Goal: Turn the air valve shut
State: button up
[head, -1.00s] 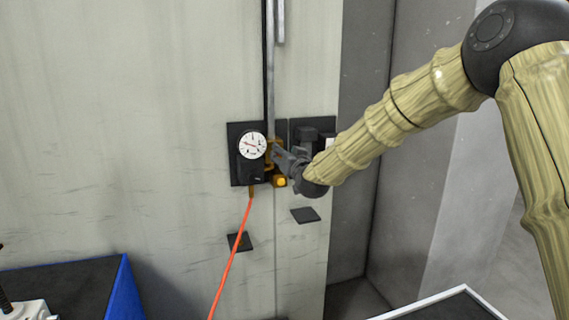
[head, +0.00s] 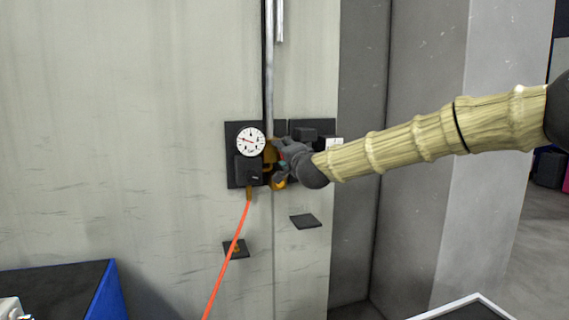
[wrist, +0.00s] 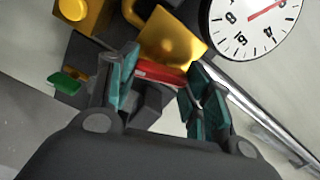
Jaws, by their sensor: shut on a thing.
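The air valve's brass body (wrist: 172,38) shows in the wrist view, with a red handle (wrist: 160,73) in front of it. My gripper (wrist: 160,88) is shut on the red handle, its teal-padded fingers on either side of it. In the head view my gripper (head: 281,162) is at the brass fitting just right of the gauge, and it hides most of the valve. A round white pressure gauge (head: 251,141) with a red needle sits beside the valve; it also shows in the wrist view (wrist: 250,22).
An orange hose (head: 229,259) hangs below the gauge. A metal pipe (head: 268,75) runs up the wall above the valve. Dark boxes sit on the plate right of the valve. A blue-edged dark bench (head: 60,288) stands at lower left. A small green part (wrist: 64,82) shows in the wrist view.

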jog(key=m+b, duration=0.1)
jog(key=m, duration=0.1)
jog(key=m+b, duration=0.1)
jog(key=b, duration=0.1)
jog(key=shift+d+f+m, duration=0.1)
jog(key=shift+f+m, duration=0.1)
jog(key=shift+m, duration=0.2)
jog(key=o, duration=0.7)
jog(key=shift+o, duration=0.2)
jog(key=shift+s, duration=0.1)
jog(key=v, duration=1.1)
jog(key=shift+s+d, duration=0.2)
jog(key=shift+s, duration=0.15)
